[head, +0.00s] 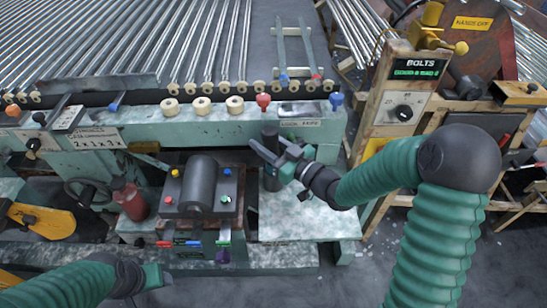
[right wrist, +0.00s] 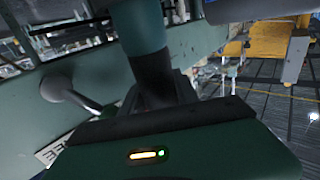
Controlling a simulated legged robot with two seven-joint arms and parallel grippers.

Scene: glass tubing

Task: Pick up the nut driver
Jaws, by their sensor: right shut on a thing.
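A dark upright cylinder (head: 271,137), which looks like the nut driver, stands at the pale green bench. Its lower part shows below my right gripper (head: 268,157), whose jaws are shut around its middle. In the right wrist view, a thick shaft (right wrist: 155,72), green above and black below, rises from the jaws of my right gripper (right wrist: 165,105). Its lower end is hidden behind the gripper body. Whether it touches the bench surface is unclear. My left gripper (head: 152,276) is at the lower left, away from the cylinder; its jaws cannot be made out.
A speckled pale plate (head: 305,215) lies bare below my right gripper. Left of it is a dark roller block (head: 203,182) with coloured knobs, then a red bottle (head: 130,200). A wooden post with a BOLTS panel (head: 405,95) stands close on the right. Glass tubes (head: 180,45) fill the back.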

